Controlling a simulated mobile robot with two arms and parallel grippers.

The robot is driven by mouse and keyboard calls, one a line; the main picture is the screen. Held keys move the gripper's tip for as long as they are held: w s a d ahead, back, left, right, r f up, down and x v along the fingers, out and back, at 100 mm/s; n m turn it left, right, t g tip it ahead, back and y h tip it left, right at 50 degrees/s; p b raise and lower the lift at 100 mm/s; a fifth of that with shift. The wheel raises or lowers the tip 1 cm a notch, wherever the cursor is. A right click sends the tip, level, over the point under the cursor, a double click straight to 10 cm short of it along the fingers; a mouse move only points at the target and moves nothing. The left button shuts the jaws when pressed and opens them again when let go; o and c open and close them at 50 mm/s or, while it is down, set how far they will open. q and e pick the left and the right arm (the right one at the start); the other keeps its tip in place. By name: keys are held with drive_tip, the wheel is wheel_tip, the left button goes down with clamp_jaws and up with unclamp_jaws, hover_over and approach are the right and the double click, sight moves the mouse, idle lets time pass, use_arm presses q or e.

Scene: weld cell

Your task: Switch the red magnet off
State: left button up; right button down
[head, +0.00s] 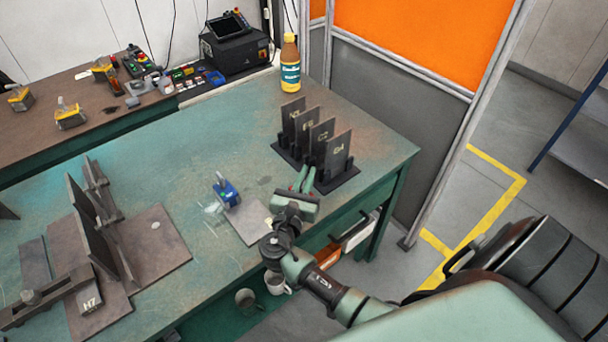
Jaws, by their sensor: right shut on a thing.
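My right gripper (303,179) is over the near right part of the green table, just in front of the black rack. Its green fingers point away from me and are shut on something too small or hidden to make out. I cannot pick out a red magnet for certain. A blue magnet (227,193) with a grey lever stands on the table, left of my right gripper and apart from it. A flat grey plate (248,222) lies beside it, partly behind my right wrist. My left gripper is not in view.
A black rack (346,177) holds several dark upright plates. A yellow-capped bottle (290,65) stands at the back edge. A steel fixture (165,246) fills the left. Several yellow magnets (69,115) sit on the back bench. The table's middle is clear. A mug (277,284) is below.

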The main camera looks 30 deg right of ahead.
drive_tip(key=m+g+h, duration=0.1)
drive_tip(key=m+g+h+b, duration=0.1)
drive_tip(key=g, duration=0.1)
drive_tip(key=m+g+h, duration=0.1)
drive_tip(key=g, duration=0.1)
drive_tip(key=shift+s+d+m, duration=0.2)
drive_tip(key=shift+s+m, duration=0.1)
drive_tip(key=shift+m, duration=0.1)
drive_tip(key=shift+s+d+m+g+h+b, duration=0.1)
drive_tip(key=shift+s+m+g+h+b, duration=0.15)
drive_tip(key=shift+m+g+b, duration=0.9)
drive_tip(key=shift+s+d+m+g+h+b, duration=0.2)
drive_tip(key=shift+m+g, duration=0.45)
drive_tip(key=shift+g, duration=1.1)
drive_tip(key=shift+s+a+r+g, duration=0.1)
drive_tip(key=shift+a+g, duration=0.05)
drive_tip(key=shift+g, duration=0.15)
drive_tip(key=c, duration=1.5)
unclamp_jaws()
drive_tip(key=shift+s, duration=0.1)
